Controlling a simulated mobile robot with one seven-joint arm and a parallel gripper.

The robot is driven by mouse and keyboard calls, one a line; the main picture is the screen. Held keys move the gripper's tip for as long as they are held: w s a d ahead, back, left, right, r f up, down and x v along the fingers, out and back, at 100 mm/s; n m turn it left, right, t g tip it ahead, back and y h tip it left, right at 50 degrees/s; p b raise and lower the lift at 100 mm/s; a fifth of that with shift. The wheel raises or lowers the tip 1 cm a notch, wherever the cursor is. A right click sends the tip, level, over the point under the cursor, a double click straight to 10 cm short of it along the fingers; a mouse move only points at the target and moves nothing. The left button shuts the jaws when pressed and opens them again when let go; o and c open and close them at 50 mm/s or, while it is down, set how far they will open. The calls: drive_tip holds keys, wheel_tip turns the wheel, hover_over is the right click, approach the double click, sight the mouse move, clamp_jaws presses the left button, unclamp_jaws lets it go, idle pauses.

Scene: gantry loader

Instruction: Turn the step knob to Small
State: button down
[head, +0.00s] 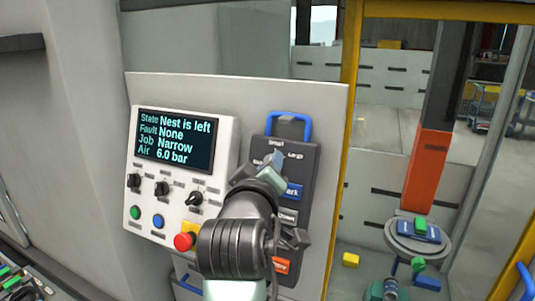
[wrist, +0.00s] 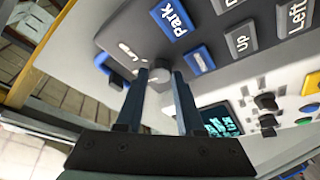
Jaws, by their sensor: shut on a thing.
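The dark grey hand pendant (head: 312,170) has a blue handle (head: 305,124) at its top and hangs on the pale panel. Its grey round step knob (wrist: 161,73) shows in the wrist view between the two fingertips. My gripper (wrist: 160,76) is shut on this knob. In the head view my gripper (head: 270,160) is at the upper part of the pendant, and my wrist hides much of its left side. Small lettering beside the knob is partly legible in the head view, "Small" above and "Large" to the right. The knob's pointer is hidden, so its setting cannot be told.
A blue Park button (wrist: 173,19) lies close to the knob, with Up and Left keys beyond. Left of the pendant is a control box (head: 222,130) with a screen, several knobs and a red stop button (head: 184,241). A yellow post (head: 347,100) stands at the right.

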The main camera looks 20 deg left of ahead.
drive_tip(key=shift+r+n+g+p, duration=0.1)
drive_tip(key=shift+n+g+p, duration=0.2)
drive_tip(key=shift+n+p, duration=0.35)
drive_tip(key=shift+n, duration=0.35)
drive_tip(key=c, duration=0.5)
unclamp_jaws()
drive_tip(key=b+v, duration=0.4)
drive_tip(key=v, duration=0.9)
drive_tip(key=shift+d+b, duration=0.2)
drive_tip(key=shift+b, duration=0.2)
drive_tip(key=shift+w, duration=0.1)
